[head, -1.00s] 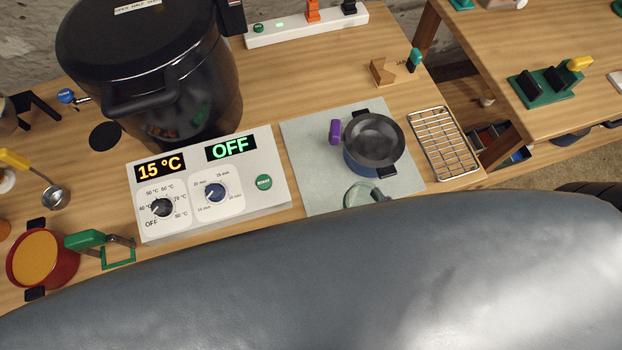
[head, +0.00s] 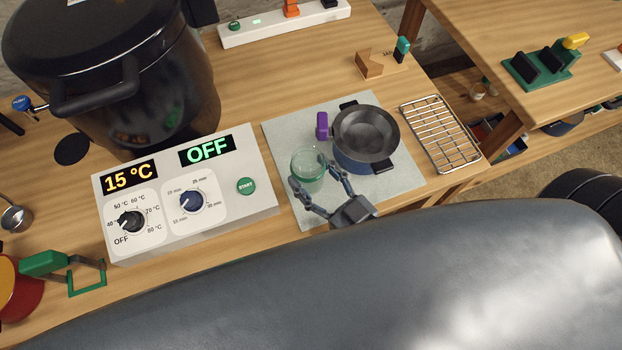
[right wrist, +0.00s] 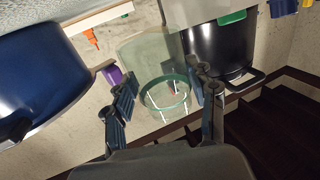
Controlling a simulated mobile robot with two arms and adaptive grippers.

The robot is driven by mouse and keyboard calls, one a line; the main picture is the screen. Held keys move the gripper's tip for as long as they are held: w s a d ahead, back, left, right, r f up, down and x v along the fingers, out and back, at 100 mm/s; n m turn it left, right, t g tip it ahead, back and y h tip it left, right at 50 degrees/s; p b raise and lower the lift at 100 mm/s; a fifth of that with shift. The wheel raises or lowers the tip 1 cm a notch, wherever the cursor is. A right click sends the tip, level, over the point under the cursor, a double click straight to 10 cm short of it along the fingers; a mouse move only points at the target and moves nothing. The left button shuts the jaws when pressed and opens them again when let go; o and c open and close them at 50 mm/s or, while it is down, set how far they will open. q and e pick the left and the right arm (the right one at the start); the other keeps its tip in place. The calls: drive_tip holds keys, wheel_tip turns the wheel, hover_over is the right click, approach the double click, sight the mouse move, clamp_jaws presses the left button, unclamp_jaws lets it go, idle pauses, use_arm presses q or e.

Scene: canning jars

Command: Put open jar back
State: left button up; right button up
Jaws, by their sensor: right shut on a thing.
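A clear, greenish open glass jar (head: 308,168) is over the grey mat (head: 300,212), left of the blue pot. My right gripper (head: 322,190) is shut on the jar, with its fingers on either side of it. In the right wrist view the jar's round green rim (right wrist: 165,93) shows between the fingertips of the right gripper (right wrist: 163,95). No lid shows on the jar. I cannot tell whether its base touches the mat. My left gripper is not in view.
The blue pot (head: 362,152) with black handles and a purple item (head: 322,126) stand close by on the mat. A wire rack (head: 440,134) lies to the right. The control box (head: 258,206) is left of the mat, with a large black canner (head: 185,100) behind it.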

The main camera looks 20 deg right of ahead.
sight(311, 183)
drive_tip(key=shift+w+f, duration=0.2)
drive_tip(key=shift+w+a+f, duration=0.1)
drive_tip(key=shift+w+f, duration=0.1)
drive_tip(key=shift+f, duration=1.55)
drive_tip(key=shift+f, duration=0.2)
drive_tip(key=o, duration=1.6)
drive_tip(key=shift+c, duration=0.2)
drive_tip(key=shift+r, duration=0.1)
